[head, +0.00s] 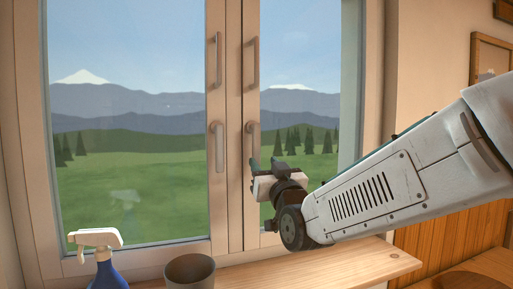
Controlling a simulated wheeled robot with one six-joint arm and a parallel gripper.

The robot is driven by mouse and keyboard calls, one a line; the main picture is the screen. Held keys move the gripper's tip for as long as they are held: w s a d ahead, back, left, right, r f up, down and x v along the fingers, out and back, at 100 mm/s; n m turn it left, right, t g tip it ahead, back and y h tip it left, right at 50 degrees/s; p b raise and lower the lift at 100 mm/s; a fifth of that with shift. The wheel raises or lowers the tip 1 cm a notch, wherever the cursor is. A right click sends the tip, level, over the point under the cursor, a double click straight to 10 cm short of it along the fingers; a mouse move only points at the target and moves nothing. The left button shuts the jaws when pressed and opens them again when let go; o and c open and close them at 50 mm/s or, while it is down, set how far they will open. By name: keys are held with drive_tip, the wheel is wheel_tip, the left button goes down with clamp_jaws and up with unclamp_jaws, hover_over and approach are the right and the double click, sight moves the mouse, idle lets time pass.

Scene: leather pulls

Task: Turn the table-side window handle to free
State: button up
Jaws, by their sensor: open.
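The window has two sashes that meet in the middle, each with an upper and a lower handle. On the right sash, the side nearer the wooden table (478,280), the lower handle (252,140) points down, and its lower end is hidden by my gripper. The upper handle (252,62) above it is upright. The left sash has a matching lower handle (217,147), also pointing down. My gripper (267,165) is open with nothing between its fingers. Its left fingertip overlaps the right lower handle in the picture; I cannot tell whether they touch.
A wooden sill (340,263) runs below the window. A blue spray bottle with a white head (95,238) and a grey cup (190,271) stand at the lower left. A framed board (490,58) hangs on the right wall above wood panelling (440,243).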

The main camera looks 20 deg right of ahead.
sight(257, 148)
drive_tip(key=shift+w+r+t, duration=0.35)
drive_tip(key=shift+r+t, duration=0.05)
drive_tip(key=shift+r, duration=0.15)
drive_tip(key=x, duration=0.7)
clamp_jaws()
